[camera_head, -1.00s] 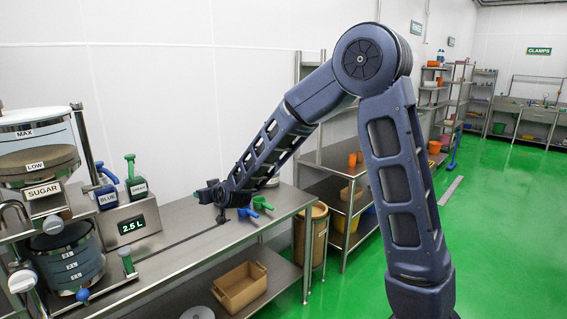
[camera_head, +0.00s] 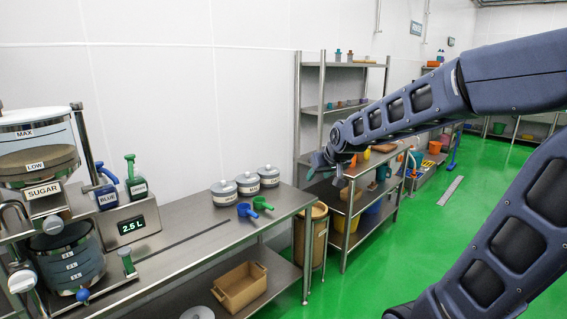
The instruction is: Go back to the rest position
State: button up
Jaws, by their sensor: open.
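My arm reaches in from the right of the head view, and my gripper (camera_head: 322,165) is at its left end, in the air in front of the metal shelf rack. It is small and dark here; it holds nothing that I can see. It is to the right of the steel table (camera_head: 190,248) and clear of it. A blue scoop (camera_head: 246,210) and a green scoop (camera_head: 262,203) lie on the table's right part. My arm covers part of the racks behind it.
Three lidded grey pots (camera_head: 247,184) stand at the table's back edge. A sugar dispenser (camera_head: 50,190) and a 2.5 L display (camera_head: 132,225) stand at the left. The shelf rack (camera_head: 325,107) is behind my gripper. A brown bin (camera_head: 318,240) stands beside the table. Green floor (camera_head: 400,265) is open.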

jog(key=s+d+m+g+h, duration=0.3)
jog(key=s+d+m, duration=0.1)
jog(key=s+d, duration=1.2)
jog(key=shift+s+d+f, duration=0.3)
jog(key=shift+s+f, duration=0.1)
jog(key=shift+s, duration=0.5)
